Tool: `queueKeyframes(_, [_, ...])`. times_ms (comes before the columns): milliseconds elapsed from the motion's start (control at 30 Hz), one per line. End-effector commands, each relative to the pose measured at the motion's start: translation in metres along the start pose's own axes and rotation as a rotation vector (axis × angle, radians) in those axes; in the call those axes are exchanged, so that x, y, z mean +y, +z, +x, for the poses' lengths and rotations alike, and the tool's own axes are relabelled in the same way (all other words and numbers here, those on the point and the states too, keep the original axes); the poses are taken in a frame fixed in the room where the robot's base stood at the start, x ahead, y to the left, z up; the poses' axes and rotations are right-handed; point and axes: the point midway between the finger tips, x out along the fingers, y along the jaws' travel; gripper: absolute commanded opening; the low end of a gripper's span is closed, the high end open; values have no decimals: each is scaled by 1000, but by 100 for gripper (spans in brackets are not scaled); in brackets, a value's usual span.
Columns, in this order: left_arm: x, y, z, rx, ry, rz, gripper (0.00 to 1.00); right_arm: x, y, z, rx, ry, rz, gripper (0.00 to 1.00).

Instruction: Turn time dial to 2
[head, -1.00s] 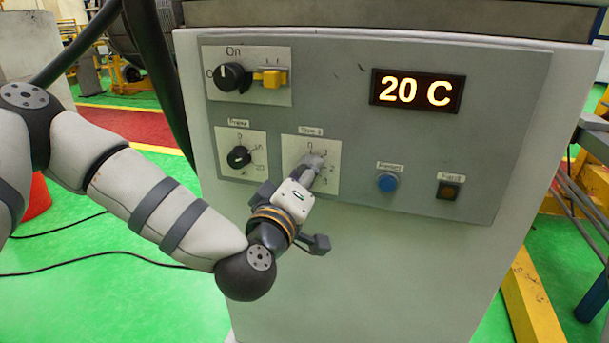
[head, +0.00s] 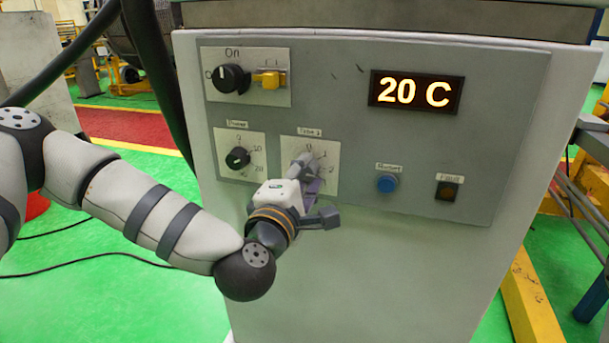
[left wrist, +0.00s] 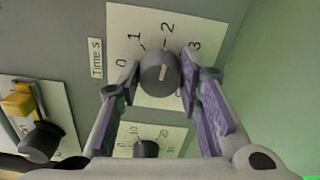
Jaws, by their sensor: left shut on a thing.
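The time dial is a dark round knob (left wrist: 158,72) on a white plate (head: 330,150) marked 0, 1, 2, 3. In the left wrist view it has a short white mark on its face; I cannot tell for sure which number it points at. My left gripper (head: 304,166) is at the dial, with one purple-grey finger on each side of it, shut on it. In the left wrist view the gripper (left wrist: 160,80) frames the knob. In the head view the gripper hides most of the dial. My right gripper is not in view.
A smaller dial (head: 238,158) is left of the time dial. Above are a black switch (head: 228,78) and a yellow switch (head: 270,80). A blue button (head: 387,184) and a dark button (head: 447,190) sit to the right. The display (head: 416,92) reads 20 C.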

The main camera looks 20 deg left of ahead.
Motion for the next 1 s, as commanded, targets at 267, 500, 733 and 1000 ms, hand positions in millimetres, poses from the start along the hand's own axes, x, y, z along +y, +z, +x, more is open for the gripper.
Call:
queueKeyframes(267, [3,1,0,-3,5,-58,4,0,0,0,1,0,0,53])
queueKeyframes(500, [3,1,1,-4,6,-65,4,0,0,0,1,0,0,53])
queueKeyframes(733, [3,1,1,-4,7,-64,39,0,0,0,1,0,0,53])
queueKeyframes(1000, [2,1,0,-2,4,-63,52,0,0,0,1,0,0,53])
